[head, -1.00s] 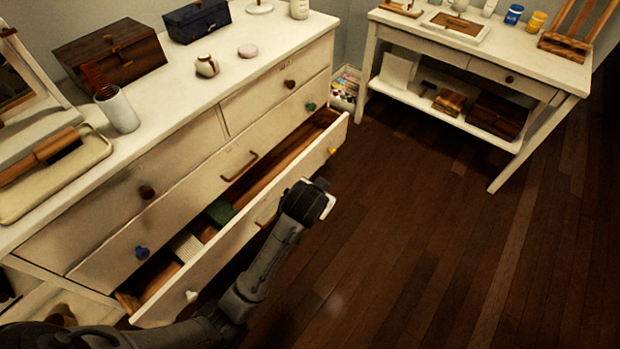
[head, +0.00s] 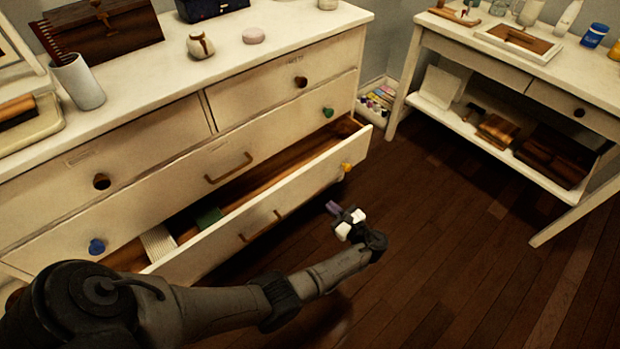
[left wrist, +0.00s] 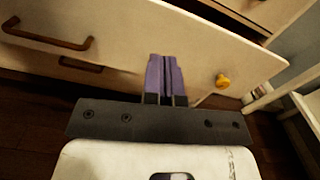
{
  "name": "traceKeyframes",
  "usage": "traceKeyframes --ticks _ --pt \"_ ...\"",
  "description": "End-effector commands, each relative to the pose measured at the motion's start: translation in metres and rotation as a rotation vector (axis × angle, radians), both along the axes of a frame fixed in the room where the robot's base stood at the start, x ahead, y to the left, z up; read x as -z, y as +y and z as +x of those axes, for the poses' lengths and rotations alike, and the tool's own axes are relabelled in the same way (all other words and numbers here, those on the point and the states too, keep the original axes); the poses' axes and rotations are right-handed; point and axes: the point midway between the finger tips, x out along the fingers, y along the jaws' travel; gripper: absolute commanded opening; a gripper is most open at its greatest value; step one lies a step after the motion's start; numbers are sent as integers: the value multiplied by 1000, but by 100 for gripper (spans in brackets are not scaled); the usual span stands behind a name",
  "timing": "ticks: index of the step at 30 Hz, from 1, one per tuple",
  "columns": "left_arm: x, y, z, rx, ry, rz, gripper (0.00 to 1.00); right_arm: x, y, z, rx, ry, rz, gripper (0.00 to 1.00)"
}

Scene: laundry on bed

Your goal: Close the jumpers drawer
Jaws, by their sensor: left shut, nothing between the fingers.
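A long bottom drawer (head: 299,207) of the white dresser stands pulled out in the head view. It has a yellow knob at its right and a bar handle near its middle. Inside lie a green folded item (head: 208,217) and a pale ribbed item (head: 158,241). My left gripper (head: 333,208) is in front of the drawer's right part, below and left of the yellow knob (head: 346,167). Its purple fingers are shut and empty. In the left wrist view the fingers (left wrist: 165,78) point at the drawer front (left wrist: 200,45); contact cannot be told. My right gripper is not in view.
The dresser top (head: 290,40) holds a cup with a comb, a small vase and boxes. A white side table (head: 470,52) stands at the right, with a bin (head: 376,98) of colourful items between. The dark wooden floor in front is clear.

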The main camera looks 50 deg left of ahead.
Motion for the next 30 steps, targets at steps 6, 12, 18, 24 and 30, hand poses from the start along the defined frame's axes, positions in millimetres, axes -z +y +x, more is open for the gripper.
traceKeyframes --ticks 6,12,18,24,30 --pt "1 1 -1 -4 156 -7 0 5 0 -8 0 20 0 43" --pt "3 20 -2 -6 178 -7 0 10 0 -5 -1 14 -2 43" --pt "4 57 -3 -8 176 -6 0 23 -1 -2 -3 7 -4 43" --pt "4 93 -4 -5 175 -8 0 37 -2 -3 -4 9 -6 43" --pt "4 121 -5 -5 176 -9 0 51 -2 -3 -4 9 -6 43"
